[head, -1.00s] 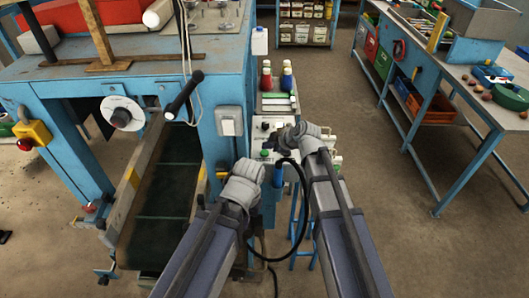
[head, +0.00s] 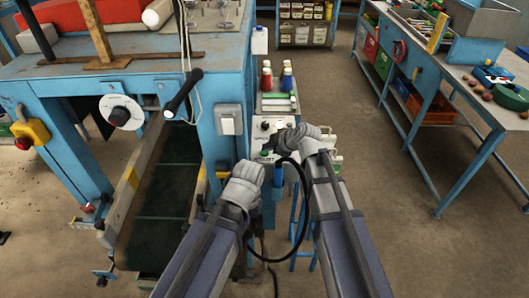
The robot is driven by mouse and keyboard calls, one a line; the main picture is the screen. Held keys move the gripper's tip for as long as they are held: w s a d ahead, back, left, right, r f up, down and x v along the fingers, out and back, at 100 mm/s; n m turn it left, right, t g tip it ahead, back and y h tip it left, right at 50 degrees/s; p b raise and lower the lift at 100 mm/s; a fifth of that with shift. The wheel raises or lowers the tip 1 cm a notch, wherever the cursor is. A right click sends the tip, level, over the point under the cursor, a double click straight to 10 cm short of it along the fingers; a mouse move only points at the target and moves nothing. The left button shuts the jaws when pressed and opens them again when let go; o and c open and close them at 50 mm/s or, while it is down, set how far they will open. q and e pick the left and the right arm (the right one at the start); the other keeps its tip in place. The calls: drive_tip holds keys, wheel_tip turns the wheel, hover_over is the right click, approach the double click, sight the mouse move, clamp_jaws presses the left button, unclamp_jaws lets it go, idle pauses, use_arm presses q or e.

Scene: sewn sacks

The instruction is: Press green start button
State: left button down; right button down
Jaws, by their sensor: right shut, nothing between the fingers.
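The green button (head: 264,153) sits low on a pale control box at the end of the blue machine, in the middle of the head view. My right gripper (head: 271,148) is shut and empty, with its dark fingertips right beside the button. They partly cover the panel around it, and I cannot tell whether they touch the button. My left gripper (head: 248,165) is just left of and below the button. Its fingers are hidden behind its wrist, so its opening does not show.
A black knob (head: 265,125) is above the button. Thread cones (head: 266,80) stand behind the control box. A black cable loops beside my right arm. The machine with its green conveyor belt (head: 165,205) fills the left. A blue workbench (head: 480,100) stands at right, with open floor between.

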sight(267, 153)
drive_tip(key=shift+f+b, duration=0.3)
drive_tip(key=shift+f, duration=0.05)
drive_tip(key=shift+r, duration=0.1)
idle(0.5)
drive_tip(key=shift+r+p, duration=0.75)
drive_tip(key=shift+p, duration=0.15)
drive_tip(key=shift+r, duration=0.15)
wheel_tip(267, 153, up, 5)
drive_tip(key=p, duration=0.5)
idle(3.2)
